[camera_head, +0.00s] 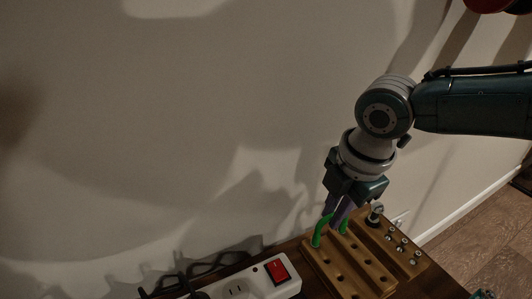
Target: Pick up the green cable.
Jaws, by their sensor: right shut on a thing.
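The green cable (318,237) shows as a short bright green bend at the left end of a wooden block with holes. My right gripper (338,211) comes down from above and is shut on the green cable, with green showing on both sides of the fingertips. The cable's lower end is at the block; I cannot tell whether it still sits in a hole.
The wooden block (345,268) has rows of holes. Small metal parts (403,248) stand at its right. A white power strip with a red switch (277,271) lies to the left. The wall (150,130) is close behind.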

